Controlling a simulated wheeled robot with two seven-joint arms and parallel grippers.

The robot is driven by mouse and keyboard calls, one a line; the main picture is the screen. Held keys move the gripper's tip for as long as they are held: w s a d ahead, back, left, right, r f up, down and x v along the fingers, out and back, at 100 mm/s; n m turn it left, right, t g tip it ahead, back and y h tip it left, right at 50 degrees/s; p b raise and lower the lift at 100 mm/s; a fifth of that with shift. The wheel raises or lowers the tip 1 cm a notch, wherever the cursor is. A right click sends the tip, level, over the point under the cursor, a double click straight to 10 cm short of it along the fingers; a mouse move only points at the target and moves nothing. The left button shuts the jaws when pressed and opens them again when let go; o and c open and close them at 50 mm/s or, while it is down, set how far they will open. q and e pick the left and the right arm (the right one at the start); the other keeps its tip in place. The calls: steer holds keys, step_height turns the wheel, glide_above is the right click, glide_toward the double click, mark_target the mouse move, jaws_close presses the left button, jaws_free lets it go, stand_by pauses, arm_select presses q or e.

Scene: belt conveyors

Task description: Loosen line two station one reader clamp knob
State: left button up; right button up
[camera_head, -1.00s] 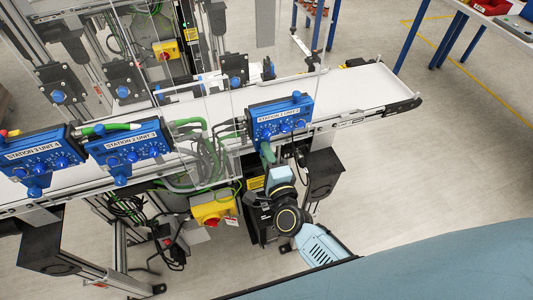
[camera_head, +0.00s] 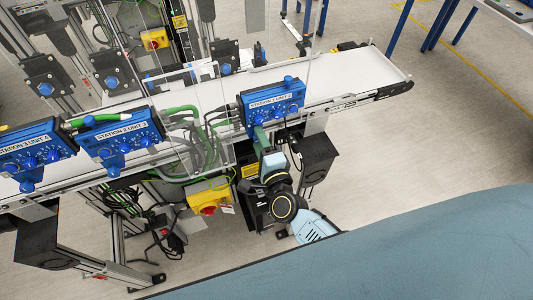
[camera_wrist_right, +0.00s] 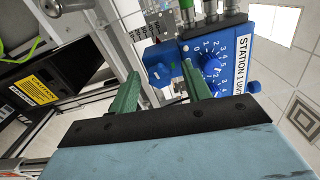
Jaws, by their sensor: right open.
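The station 1 reader box (camera_head: 272,103) is blue, with a white label and several blue dials, and stands at the belt's near edge. In the right wrist view, the box (camera_wrist_right: 250,50) is at upper right. A blue knob (camera_wrist_right: 158,74) on a small blue block shows beyond and between my green fingertips. My right gripper (camera_head: 260,136) is open, just below the box in the head view. In the right wrist view, the fingers (camera_wrist_right: 160,72) stand apart on either side of the knob. I cannot tell whether they touch it. My left gripper is out of view.
Other blue boxes (camera_head: 120,137) line the belt (camera_head: 345,72) to the left. Green and grey cables (camera_head: 195,125) hang beside the station 1 box. A yellow switch box (camera_head: 209,197) and a black bracket (camera_head: 317,152) are below the belt. Floor to the right is clear.

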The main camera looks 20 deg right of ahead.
steer(key=s+b, duration=0.2)
steer(key=s, duration=1.1)
steer(key=shift+d, duration=0.25)
steer(key=s+d+f+n+g+y+b, duration=0.1)
steer(key=s+f+n+g+b, duration=0.25)
steer(key=f, duration=0.85)
steer(key=s+f+n+g+b, duration=0.25)
steer(key=f+n, duration=0.25)
steer(key=f, duration=0.7)
steer(key=s+d+f+n+g+y+b, duration=0.1)
steer(key=s+f+n+g+b, duration=0.25)
steer(key=f, duration=0.85)
steer(key=s+d+f+n+g+h+b, duration=0.1)
steer(key=s+d+f+n+g+b, duration=0.1)
steer(key=s+f, duration=0.7)
steer(key=s+d+f+n+g+h+b, duration=0.1)
steer(key=s+d+f+n+g+b, duration=0.1)
steer(key=s+d+f+n+g, duration=0.3)
steer(key=s+d+f+n, duration=0.2)
steer(key=s+f, duration=0.2)
steer(key=s, duration=0.2)
steer(key=shift+d+f+h, duration=0.15)
steer(key=shift+d+h, duration=0.05)
steer(key=shift+h, duration=0.1)
